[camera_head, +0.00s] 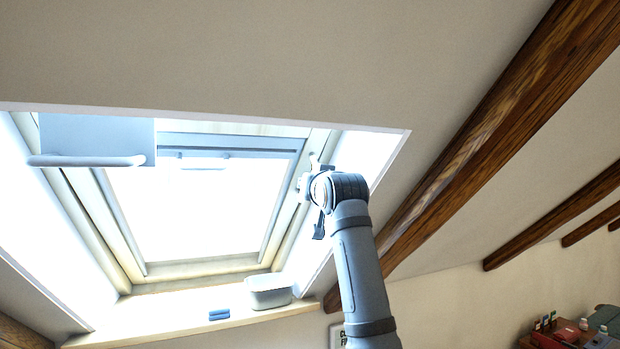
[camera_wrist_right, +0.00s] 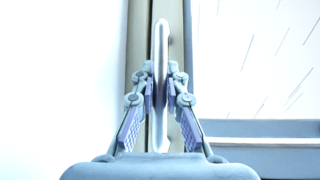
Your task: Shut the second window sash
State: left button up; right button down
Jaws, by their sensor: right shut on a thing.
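A skylight window sits in the sloped ceiling, with a pale wooden frame (camera_head: 200,268) and a bright glass pane (camera_head: 190,215). A small handle (camera_head: 204,168) shows on the blue-grey rail at the top of the pane. A pale blue panel (camera_head: 97,135) with a rounded bar (camera_head: 87,160) along its lower edge hangs at the upper left. My right gripper (camera_wrist_right: 160,88) is shut on a slim silver bar (camera_wrist_right: 161,40), which stands upright between its fingers. In the head view my right gripper (camera_head: 317,168) is at the window's right side, and the held bar is hard to make out. My left gripper is not in view.
A pale tub (camera_head: 268,292) and a small blue item (camera_head: 219,314) stand on the sill (camera_head: 150,334) below the window. A dark wooden beam (camera_head: 480,130) runs along the ceiling to the right of my right arm.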

jog(key=shift+w+r, duration=0.1)
jog(key=shift+r, duration=0.05)
jog(key=c, duration=1.4)
grip_release()
jog(key=shift+o, duration=0.2)
jog(key=s+d, duration=0.1)
jog(key=s, duration=0.6)
jog(key=shift+s, duration=0.35)
jog(key=shift+d, duration=0.1)
